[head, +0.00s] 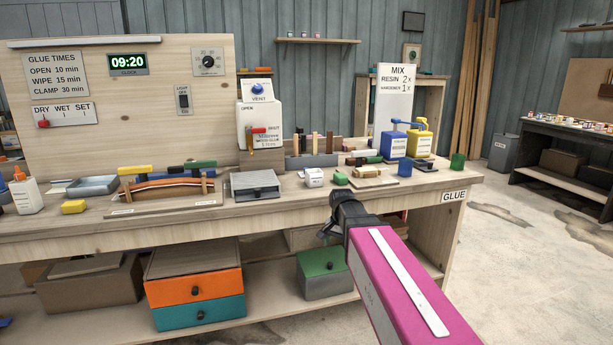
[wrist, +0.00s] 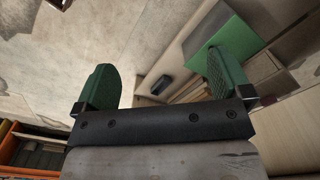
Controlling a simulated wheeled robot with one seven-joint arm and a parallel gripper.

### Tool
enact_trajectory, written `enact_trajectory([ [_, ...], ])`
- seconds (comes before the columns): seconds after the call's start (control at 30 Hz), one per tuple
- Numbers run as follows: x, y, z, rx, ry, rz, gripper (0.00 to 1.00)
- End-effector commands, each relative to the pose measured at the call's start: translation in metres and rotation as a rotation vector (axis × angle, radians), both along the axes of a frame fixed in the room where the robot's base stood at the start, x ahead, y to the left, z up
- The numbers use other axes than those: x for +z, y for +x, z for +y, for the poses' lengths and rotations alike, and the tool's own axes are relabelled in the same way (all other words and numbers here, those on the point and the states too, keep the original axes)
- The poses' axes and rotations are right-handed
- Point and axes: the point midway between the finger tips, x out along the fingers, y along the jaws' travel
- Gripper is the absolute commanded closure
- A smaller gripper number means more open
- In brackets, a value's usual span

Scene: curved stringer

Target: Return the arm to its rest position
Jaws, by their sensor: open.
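My arm (head: 395,280), magenta with a white strip, reaches in from the lower right of the head view. My gripper (head: 327,231) is dark and sits in front of the bench's front edge, near its right end. Its fingertips are hard to make out there. In the wrist view my gripper (wrist: 162,80) shows two green finger pads spread wide apart, with nothing held between them. The wooden workbench (head: 245,215) stands just behind the gripper in the head view.
The bench top carries a clamped curved strip (head: 168,187), a grey box (head: 254,184), a white tub (head: 314,177), blue (head: 393,145) and yellow (head: 420,140) pump bottles. Open floor (head: 530,250) lies to the right.

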Motion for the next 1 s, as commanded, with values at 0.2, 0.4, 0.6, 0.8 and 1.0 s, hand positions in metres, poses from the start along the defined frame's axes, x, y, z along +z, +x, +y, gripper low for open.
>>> enact_trajectory([
  [0.2, -0.065, -0.046, -0.032, 0.21, -0.001, 0.004, 0.04],
  [0.4, -0.113, -0.087, -0.057, 0.4, -0.001, 0.001, 0.04],
  [0.6, -0.142, -0.114, -0.071, 0.531, -0.002, -0.001, 0.04],
  [0.8, -0.149, -0.121, -0.075, 0.572, -0.003, -0.004, 0.04],
  [1.0, -0.149, -0.12, -0.075, 0.572, -0.003, -0.004, 0.04],
])
